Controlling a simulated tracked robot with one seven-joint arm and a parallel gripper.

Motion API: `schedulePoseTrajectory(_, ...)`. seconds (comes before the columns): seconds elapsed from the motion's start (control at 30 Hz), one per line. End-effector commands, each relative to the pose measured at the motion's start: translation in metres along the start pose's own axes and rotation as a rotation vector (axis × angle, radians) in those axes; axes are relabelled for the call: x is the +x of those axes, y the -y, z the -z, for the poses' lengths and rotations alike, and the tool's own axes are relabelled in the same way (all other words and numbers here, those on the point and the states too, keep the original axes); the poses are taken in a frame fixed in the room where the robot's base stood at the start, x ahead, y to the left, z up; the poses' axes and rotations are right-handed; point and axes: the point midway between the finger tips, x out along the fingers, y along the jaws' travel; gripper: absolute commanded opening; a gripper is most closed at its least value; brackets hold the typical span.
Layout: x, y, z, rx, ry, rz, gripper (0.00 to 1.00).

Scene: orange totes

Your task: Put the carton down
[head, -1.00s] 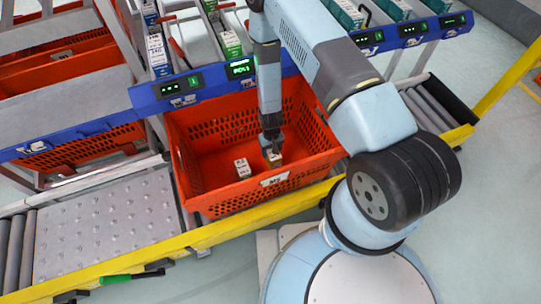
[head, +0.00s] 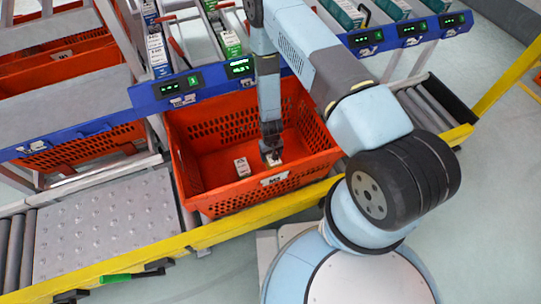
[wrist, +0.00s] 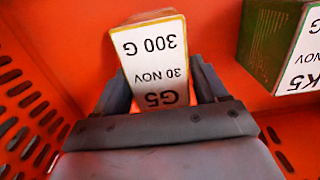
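The carton in my gripper (wrist: 160,95) has a pale top face printed "G5", "30 NOV" and "300 G", upside down in the wrist view (wrist: 157,50). My fingers stand on both sides of it and appear to touch it. In the head view my gripper (head: 270,152) points down inside the orange tote (head: 190,168), and the carton (head: 275,160) shows just under it. The carton is low in the tote, near its front wall. Its underside is hidden, so I cannot tell whether it rests on the floor.
Another carton, green-sided with a pale "K5" face (wrist: 303,55), stands apart at the right in the wrist view; it shows left of my gripper in the head view (head: 242,167). The tote's perforated walls surround both. A blue rail with displays (head: 215,84) runs behind.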

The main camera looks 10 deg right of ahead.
Motion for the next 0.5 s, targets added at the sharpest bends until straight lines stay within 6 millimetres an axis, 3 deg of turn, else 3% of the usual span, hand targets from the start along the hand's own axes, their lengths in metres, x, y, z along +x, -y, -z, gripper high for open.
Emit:
schedulePoseTrajectory(0.17,-0.0001,-0.0001,-0.0002,0.000,0.000,0.000,0.88)
schedulePoseTrajectory(0.5,-0.0050,-0.0001,-0.0006,0.000,0.000,0.000,0.88)
